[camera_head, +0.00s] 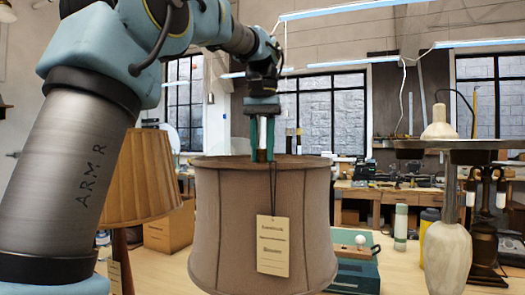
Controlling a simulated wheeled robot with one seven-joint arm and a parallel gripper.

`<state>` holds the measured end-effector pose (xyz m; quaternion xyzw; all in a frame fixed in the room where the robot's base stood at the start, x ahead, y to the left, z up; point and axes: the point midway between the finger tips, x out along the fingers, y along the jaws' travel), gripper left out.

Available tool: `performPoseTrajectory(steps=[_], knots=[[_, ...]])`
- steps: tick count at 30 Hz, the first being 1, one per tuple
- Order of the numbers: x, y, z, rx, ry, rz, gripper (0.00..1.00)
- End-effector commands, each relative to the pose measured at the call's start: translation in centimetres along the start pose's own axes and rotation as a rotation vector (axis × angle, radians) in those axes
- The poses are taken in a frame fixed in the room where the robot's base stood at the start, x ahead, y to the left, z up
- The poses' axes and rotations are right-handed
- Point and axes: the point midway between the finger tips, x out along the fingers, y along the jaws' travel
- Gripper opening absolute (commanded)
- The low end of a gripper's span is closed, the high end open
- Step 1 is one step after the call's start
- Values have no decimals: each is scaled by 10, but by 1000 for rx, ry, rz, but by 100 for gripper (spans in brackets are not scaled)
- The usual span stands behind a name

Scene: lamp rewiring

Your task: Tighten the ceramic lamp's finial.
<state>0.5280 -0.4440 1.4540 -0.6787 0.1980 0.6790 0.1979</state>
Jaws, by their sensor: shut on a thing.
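A grey-brown drum lampshade (235,225) stands in the middle of the head view; the lamp base under it is out of sight. A cream paper tag (272,246) hangs on a dark string down its front, its writing too small to read. My gripper (262,150) points straight down over the top middle of the shade. Its two green fingers are shut on the finial (262,156), a small piece showing as a pale and dark sliver between them. The fingers hide most of the finial.
A pleated tan lampshade (150,180) stands close on the left, partly behind my arm. A pale vase-shaped lamp body (447,258) and a dark metal lamp (486,225) stand at right. A green box (355,275) and a capped bottle (400,227) sit between on the wooden bench.

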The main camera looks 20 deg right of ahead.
Motion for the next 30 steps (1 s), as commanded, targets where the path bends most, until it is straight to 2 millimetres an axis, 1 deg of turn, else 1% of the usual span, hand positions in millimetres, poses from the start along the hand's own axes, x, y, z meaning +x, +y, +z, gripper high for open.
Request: performPoseTrajectory(steps=[30], knots=[[-1,0,0,963,2,-1,0]])
